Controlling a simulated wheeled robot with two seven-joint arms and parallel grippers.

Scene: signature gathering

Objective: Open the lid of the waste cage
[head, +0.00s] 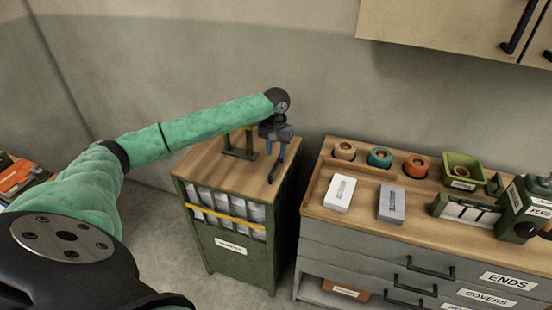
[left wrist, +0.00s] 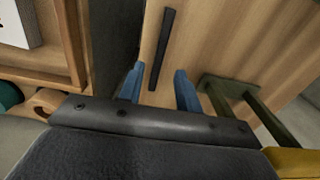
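The waste cage (head: 236,255) is a dark green box with a barred, paper-filled front, a yellow strip and a white label. Its wooden lid (head: 205,160) lies flat and closed. A dark bar handle (head: 275,172) sits near the lid's right edge; it also shows in the left wrist view (left wrist: 164,45). My left gripper (head: 275,155) points down over the lid by the handle. In the left wrist view its two blue fingers (left wrist: 158,75) are apart, with the handle's near end appearing between them. I cannot tell whether they touch it. My right gripper is not in view.
A green bracket (head: 240,145) stands on the lid left of the gripper. A grey-drawered bench (head: 345,240) stands close on the right, with a narrow gap between. It carries rolls, two small blocks and a green machine (head: 520,215). A wall is behind; a cabinet (head: 440,30) hangs upper right.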

